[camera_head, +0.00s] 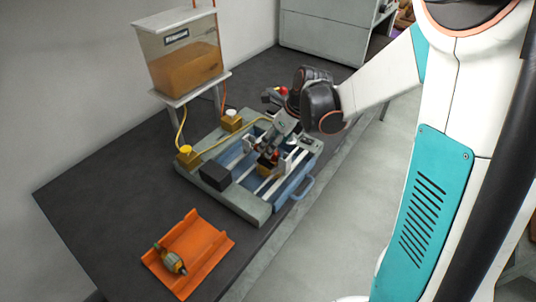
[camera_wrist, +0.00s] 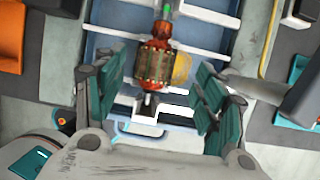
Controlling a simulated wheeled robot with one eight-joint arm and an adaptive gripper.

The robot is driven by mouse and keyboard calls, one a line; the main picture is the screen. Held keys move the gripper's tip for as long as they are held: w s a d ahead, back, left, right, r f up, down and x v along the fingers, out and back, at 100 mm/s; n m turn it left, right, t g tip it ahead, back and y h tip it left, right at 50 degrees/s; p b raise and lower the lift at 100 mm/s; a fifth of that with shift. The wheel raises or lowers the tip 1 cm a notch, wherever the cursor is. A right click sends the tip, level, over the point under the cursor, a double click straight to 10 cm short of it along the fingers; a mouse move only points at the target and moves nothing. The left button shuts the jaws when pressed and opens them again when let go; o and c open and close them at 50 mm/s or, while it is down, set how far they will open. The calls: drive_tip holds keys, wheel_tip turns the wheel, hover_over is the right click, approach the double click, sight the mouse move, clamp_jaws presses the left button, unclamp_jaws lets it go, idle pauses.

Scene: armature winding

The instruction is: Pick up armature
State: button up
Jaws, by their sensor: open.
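In the wrist view an armature (camera_wrist: 153,66) with a dark red-orange winding, a ribbed brown core and a pale shaft end lies in the blue-grey fixture. My gripper (camera_wrist: 157,92) is open, with its green-padded fingers on either side of the armature's lower part. A gap shows between the pads and the core. In the head view my gripper (camera_head: 272,153) is low over the winding fixture (camera_head: 222,178), and the armature there is mostly hidden by it. A second armature-like part (camera_head: 171,260) lies in the orange tray (camera_head: 206,240) at the front left.
A tank of amber liquid (camera_head: 183,66) on a stand rises behind the fixture, with yellow tubing running to the fixture. A black block (camera_head: 215,177) sits on the fixture's left side. A blue handle (camera_head: 303,187) sticks out at its right. The dark table (camera_head: 100,190) is clear at left.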

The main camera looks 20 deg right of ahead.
sight(275, 157)
drive_tip(key=x, duration=0.1)
drive_tip(key=b+x, duration=0.1)
drive_tip(key=x, duration=0.2)
drive_tip(key=shift+s+a+f+b, duration=0.15)
drive_tip(key=shift+s+f+b, duration=0.05)
drive_tip(key=shift+f+b, duration=0.15)
drive_tip(key=shift+r, duration=0.15)
drive_tip(key=c, duration=1.4)
drive_tip(key=shift+c, duration=0.2)
